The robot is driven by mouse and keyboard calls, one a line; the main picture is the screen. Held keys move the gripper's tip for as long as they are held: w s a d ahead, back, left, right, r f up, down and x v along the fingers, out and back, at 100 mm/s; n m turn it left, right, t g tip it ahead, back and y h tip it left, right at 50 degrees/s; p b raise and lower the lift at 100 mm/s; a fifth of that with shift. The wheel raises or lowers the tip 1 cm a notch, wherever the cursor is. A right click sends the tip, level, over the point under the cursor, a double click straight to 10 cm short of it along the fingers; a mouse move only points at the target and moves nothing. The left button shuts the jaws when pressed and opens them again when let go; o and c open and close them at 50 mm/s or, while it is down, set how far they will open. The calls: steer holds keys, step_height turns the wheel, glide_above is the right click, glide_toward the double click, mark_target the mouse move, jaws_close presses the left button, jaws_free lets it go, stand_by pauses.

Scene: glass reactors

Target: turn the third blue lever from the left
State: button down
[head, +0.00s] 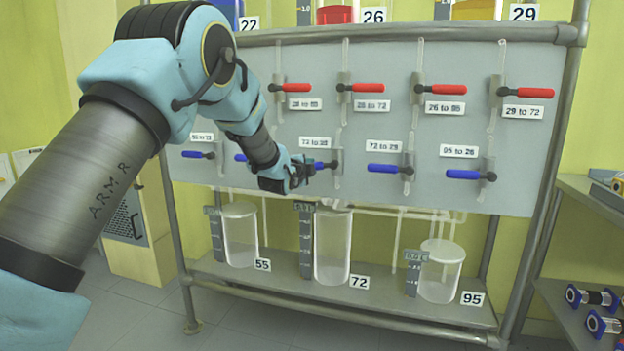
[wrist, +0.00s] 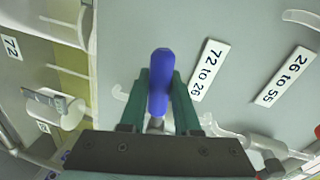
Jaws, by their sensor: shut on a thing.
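The third blue lever from the left (head: 322,165) sticks out leftward from its valve on the grey panel, under a small label (head: 315,142). My gripper (head: 306,168) is at this lever, coming from the left. In the wrist view, my gripper (wrist: 160,92) has its two green fingers shut on either side of the blue handle (wrist: 160,68). The handle's far end shows past the fingertips. A label there reads "72 to 26" (wrist: 208,69). The second blue lever (head: 240,157) is partly hidden by my arm.
Blue levers (head: 385,168) and (head: 463,174) lie to the right, all pointing left. A row of red levers (head: 367,87) is above. Glass vessels (head: 332,245) stand on the lower shelf. A side shelf (head: 590,195) is at the right edge.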

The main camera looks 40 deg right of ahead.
steer(key=shift+w+r+m+b, duration=0.1)
steer(key=shift+r+m+b, duration=0.35)
steer(key=shift+r+m, duration=0.25)
steer(key=c, duration=0.6)
jaws_free()
steer(key=v, duration=1.1)
steer(key=shift+d+f+b, duration=0.1)
steer(key=shift+b, duration=0.3)
